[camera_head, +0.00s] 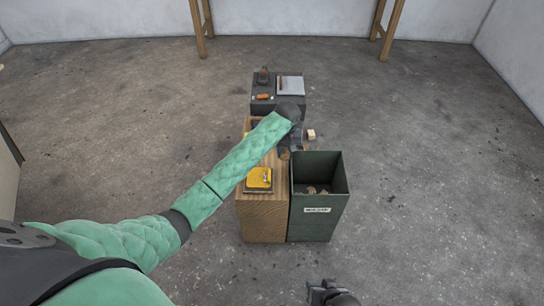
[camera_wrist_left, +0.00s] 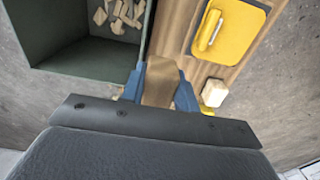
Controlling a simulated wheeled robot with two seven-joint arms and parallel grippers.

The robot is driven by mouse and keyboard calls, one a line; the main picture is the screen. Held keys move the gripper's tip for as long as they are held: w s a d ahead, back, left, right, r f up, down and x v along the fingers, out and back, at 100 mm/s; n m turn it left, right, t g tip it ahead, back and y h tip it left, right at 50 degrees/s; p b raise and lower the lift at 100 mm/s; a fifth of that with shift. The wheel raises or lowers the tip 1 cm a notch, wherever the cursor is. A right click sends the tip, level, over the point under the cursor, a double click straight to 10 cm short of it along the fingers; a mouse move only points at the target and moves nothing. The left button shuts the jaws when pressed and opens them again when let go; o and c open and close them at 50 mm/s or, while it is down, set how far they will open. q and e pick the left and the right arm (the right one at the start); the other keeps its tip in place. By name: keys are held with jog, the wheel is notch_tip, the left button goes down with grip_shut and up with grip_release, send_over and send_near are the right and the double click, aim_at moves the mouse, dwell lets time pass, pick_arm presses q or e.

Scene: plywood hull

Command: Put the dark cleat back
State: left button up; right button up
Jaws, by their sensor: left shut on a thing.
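My left gripper (camera_head: 285,150) is over the far part of the wooden cabinet (camera_head: 263,215), near the side facing the green bin. In the left wrist view its blue fingers (camera_wrist_left: 159,88) are shut on a brown wooden block (camera_wrist_left: 160,72), darker than a pale block nearby; it looks like the dark cleat. The block also shows below the gripper in the head view (camera_head: 284,154). Whether it touches the cabinet top is unclear. My right gripper (camera_head: 325,290) is low at the bottom edge of the head view; its fingers are too unclear to read.
The open green bin (camera_head: 318,225) stands against the cabinet's right side, with several wood scraps inside. A yellow tray (camera_head: 258,180) with a tool lies on the cabinet. The pale block (camera_wrist_left: 213,92) is beside it. A dark grey box (camera_head: 263,107) with small items stands behind.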

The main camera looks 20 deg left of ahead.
pick_arm(q)
send_over(272, 159)
notch_tip(272, 159, down, 5)
jog(key=shift+r, duration=0.1)
jog(key=shift+s+f, duration=0.1)
jog(key=shift+f, duration=1.95)
pick_arm(e)
jog(key=shift+s+r, duration=0.1)
jog(key=shift+r, duration=0.1)
pick_arm(q)
jog(key=o, duration=0.9)
jog(key=shift+f, duration=0.1)
pick_arm(e)
jog(key=shift+r, duration=0.1)
jog(key=shift+w, duration=0.2)
